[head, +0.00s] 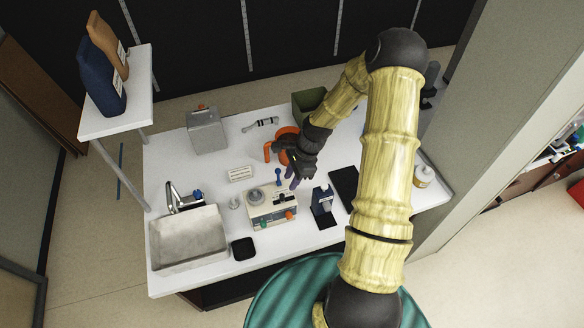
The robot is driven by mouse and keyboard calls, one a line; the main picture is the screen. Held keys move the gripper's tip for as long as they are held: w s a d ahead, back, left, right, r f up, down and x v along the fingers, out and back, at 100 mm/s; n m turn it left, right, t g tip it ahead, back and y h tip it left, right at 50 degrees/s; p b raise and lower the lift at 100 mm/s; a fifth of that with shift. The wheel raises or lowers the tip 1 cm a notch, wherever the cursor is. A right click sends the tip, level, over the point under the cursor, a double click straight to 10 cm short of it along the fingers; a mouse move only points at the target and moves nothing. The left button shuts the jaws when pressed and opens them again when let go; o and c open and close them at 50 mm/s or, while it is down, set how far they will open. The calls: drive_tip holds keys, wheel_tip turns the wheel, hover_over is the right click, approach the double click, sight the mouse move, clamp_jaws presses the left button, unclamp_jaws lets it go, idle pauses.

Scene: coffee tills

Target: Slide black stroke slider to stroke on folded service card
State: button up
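A cream control box (262,218) stands near the middle of the white counter. It has a grey round dial (256,196) on top, and orange and green knobs on its front. A small black part (285,197) on its top right looks like the stroke slider; its exact setting is too small to read. A small white card (240,173) with dark print, which may be the folded service card, stands behind the box; its text is unreadable. My gripper (293,182) points down just behind the box's right side, near the slider. Its fingers are small and dark, and their opening is unclear.
A blue-knobbed lever (278,176) rises beside my gripper. A dark blue stand (322,199) and a black pad (344,184) lie right of the box.

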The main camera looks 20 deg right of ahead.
sight(283, 195)
drive_tip(key=shift+f, duration=0.2)
drive_tip(key=b+x, duration=0.7)
drive_tip(key=x, duration=0.1)
drive_tip(key=shift+f, duration=0.1)
drive_tip(key=shift+r, duration=0.25)
drive_tip(key=shift+c, duration=1.3)
drive_tip(key=shift+w+p, duration=0.1)
drive_tip(key=shift+p, duration=0.2)
clamp_jaws()
drive_tip(key=shift+a, duration=0.1)
